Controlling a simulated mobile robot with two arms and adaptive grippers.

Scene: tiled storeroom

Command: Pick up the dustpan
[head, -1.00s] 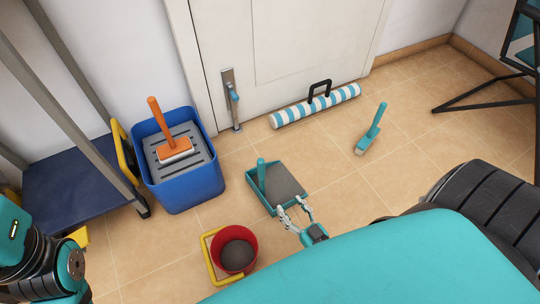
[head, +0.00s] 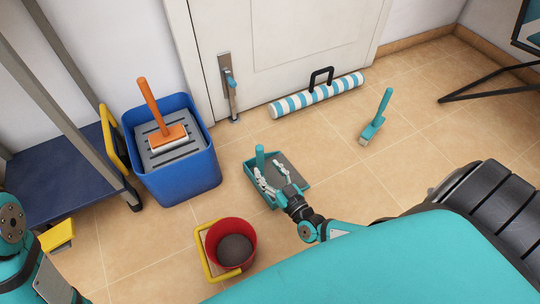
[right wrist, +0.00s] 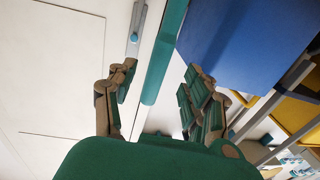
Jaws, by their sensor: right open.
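The teal dustpan (head: 298,167) with a grey inside lies on the tiled floor in the middle of the head view. Its teal handle (head: 260,157) stands up at the left side. My right gripper (head: 272,177) is open over the dustpan, its fingers pointing toward the handle, and it hides part of the pan. In the right wrist view the handle (right wrist: 166,50) runs up between the two spread fingers (right wrist: 160,85), apparently without contact. My left gripper is out of view; only part of the left arm shows.
A red bucket (head: 248,230) with a yellow handle stands in front, left of the dustpan. A blue bin (head: 185,180) holding an orange-handled brush (head: 151,108) stands further left. Floor between is clear.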

